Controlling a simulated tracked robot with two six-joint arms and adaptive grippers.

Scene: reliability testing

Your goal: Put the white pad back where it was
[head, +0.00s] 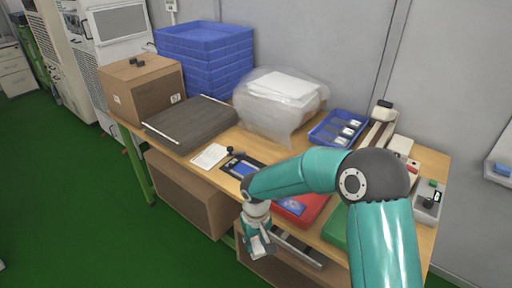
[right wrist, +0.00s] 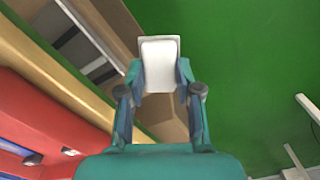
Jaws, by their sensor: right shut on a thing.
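The white pad (right wrist: 160,62) is a small rounded rectangle gripped between the two fingers of my right gripper (right wrist: 160,85) in the right wrist view. In the head view my right gripper (head: 259,240) hangs in front of the table's front edge, pointing down, and the pad (head: 258,247) shows small and pale at its tip. It is held clear of the table, over the floor side. My left gripper is not in the head view. I cannot tell which spot the pad came from.
The wooden table (head: 432,160) holds a red tray (head: 303,208), a blue tray (head: 325,131) with several small items, a white paper (head: 210,156), a plastic-wrapped box (head: 280,105), a grey case (head: 188,123), a cardboard box (head: 143,88) and stacked blue crates (head: 206,55). Green floor lies in front.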

